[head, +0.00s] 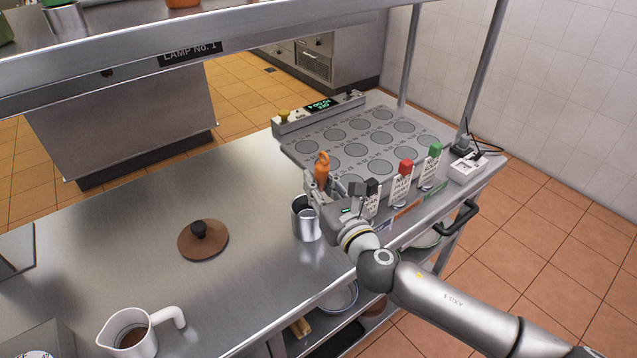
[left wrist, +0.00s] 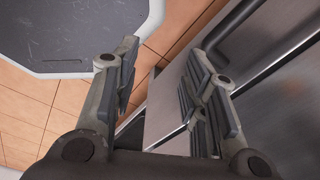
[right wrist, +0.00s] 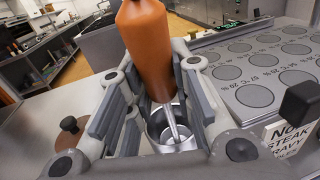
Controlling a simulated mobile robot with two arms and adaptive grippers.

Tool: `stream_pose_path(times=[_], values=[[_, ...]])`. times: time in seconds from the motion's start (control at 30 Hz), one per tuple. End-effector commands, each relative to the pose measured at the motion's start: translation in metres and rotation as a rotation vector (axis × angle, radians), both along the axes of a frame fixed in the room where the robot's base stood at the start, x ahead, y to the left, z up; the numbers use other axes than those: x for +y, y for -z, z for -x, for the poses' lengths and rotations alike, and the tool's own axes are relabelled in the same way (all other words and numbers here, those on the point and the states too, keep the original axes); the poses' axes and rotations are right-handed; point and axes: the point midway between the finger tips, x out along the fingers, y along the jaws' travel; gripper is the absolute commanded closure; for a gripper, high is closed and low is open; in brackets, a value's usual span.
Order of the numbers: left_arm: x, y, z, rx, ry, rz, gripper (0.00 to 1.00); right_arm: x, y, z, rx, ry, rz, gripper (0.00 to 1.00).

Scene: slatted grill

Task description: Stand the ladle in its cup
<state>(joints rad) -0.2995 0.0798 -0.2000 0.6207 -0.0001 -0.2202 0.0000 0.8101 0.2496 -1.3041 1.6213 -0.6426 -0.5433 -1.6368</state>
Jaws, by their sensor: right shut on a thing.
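The ladle has an orange handle (head: 321,168) and a thin metal shaft; the handle also fills the top middle of the right wrist view (right wrist: 150,45). My right gripper (head: 338,187) is shut on the ladle and holds it roughly upright, handle up. A metal cup (head: 306,224) stands on the steel counter just left of and below the gripper. In the right wrist view the shaft runs down across the cup's mouth (right wrist: 178,144); I cannot tell whether the ladle's lower end is inside. My left gripper (left wrist: 160,75) is open and empty, seen only in the left wrist view.
A panel of round grey discs (head: 360,138) lies behind the gripper. Labelled holders with black, red (head: 403,180) and green tops stand to the right. A brown lid (head: 203,240) and white jug (head: 135,333) are left. A shelf (head: 190,50) overhangs the back.

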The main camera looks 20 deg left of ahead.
Motion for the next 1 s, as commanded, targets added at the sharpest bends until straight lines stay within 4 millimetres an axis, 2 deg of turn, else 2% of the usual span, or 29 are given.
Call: stream_pose_path(times=[0.03,0.4,0.43,0.6,1.0], values=[[0.000,0.002,0.000,0.000,0.000,0.000,0.60,-0.001,0.006,0.001,0.006,0.001,0.004,1.00],[0.000,0.008,0.000,0.000,0.000,0.000,0.60,-0.001,0.016,0.001,0.007,0.002,0.004,1.00],[0.000,0.007,0.000,0.001,0.000,0.000,0.60,-0.001,0.015,0.001,0.007,0.002,0.004,0.76],[0.001,0.007,0.000,0.001,0.000,-0.001,0.60,-0.001,0.014,0.000,0.005,0.001,0.003,0.54],[0.003,0.007,0.002,0.003,0.000,-0.003,0.60,-0.002,0.012,0.003,0.002,0.000,0.002,0.54]])
